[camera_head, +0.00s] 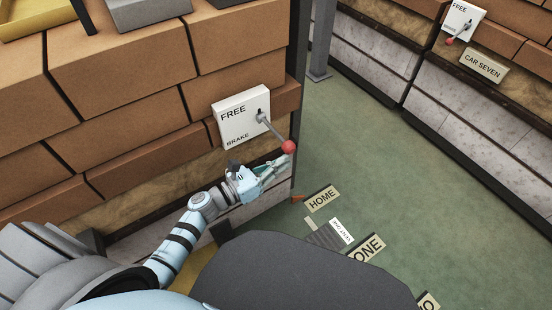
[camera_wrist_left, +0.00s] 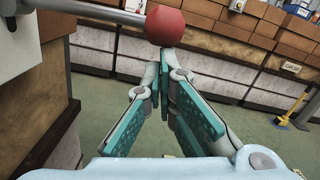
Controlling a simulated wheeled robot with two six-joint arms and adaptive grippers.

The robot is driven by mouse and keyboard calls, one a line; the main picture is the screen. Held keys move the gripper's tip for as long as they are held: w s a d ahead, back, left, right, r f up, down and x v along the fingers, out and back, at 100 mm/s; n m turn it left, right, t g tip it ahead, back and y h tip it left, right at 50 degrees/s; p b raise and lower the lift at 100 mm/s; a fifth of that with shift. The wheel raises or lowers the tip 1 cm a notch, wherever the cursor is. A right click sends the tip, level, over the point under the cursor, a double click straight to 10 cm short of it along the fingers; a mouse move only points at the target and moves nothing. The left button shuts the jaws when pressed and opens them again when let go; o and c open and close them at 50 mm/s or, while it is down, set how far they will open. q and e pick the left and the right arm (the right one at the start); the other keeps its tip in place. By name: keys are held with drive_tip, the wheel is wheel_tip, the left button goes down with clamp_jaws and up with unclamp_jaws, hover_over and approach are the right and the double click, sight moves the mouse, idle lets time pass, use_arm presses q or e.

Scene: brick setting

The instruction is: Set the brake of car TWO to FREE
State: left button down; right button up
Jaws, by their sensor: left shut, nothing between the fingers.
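A white brake panel (camera_head: 240,120) is fixed to the side of the near car, with FREE at its top and BRAKE at its bottom. A grey lever with a red ball knob (camera_head: 289,147) sticks out of it and slants down to the right. No name plate of this car shows. My left gripper (camera_head: 277,164) is shut and empty, just below the knob. In the left wrist view the red knob (camera_wrist_left: 165,25) is just beyond the closed fingertips (camera_wrist_left: 163,65); I cannot tell whether they touch. My right gripper is not in view.

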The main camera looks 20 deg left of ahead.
use_arm(q)
drive_tip(key=r+n+p, duration=0.1)
drive_tip(key=r, duration=0.1)
drive_tip(key=r+n+p, duration=0.1)
drive_tip(key=p, duration=0.1)
drive_tip(key=shift+s+d+r+n, duration=0.2)
drive_tip(key=shift+r+n, duration=0.1)
drive_tip(key=shift+r, duration=0.1)
drive_tip(key=shift+w+r+n+p, duration=0.1)
drive_tip(key=shift+r+n+p, duration=0.5)
drive_tip(key=shift+p, duration=0.2)
drive_tip(key=shift+a+r+p, duration=0.1)
drive_tip(key=shift+r+p, duration=0.4)
drive_tip(key=shift+r, duration=0.1)
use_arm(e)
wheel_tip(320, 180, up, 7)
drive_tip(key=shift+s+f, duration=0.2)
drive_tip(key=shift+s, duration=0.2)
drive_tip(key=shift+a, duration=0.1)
use_arm(q)
drive_tip(key=b, duration=0.4)
approach(288, 148)
drive_tip(key=s+f, duration=0.1)
drive_tip(key=s, duration=0.1)
drive_tip(key=s+f, duration=0.1)
drive_tip(key=shift+s, duration=0.35)
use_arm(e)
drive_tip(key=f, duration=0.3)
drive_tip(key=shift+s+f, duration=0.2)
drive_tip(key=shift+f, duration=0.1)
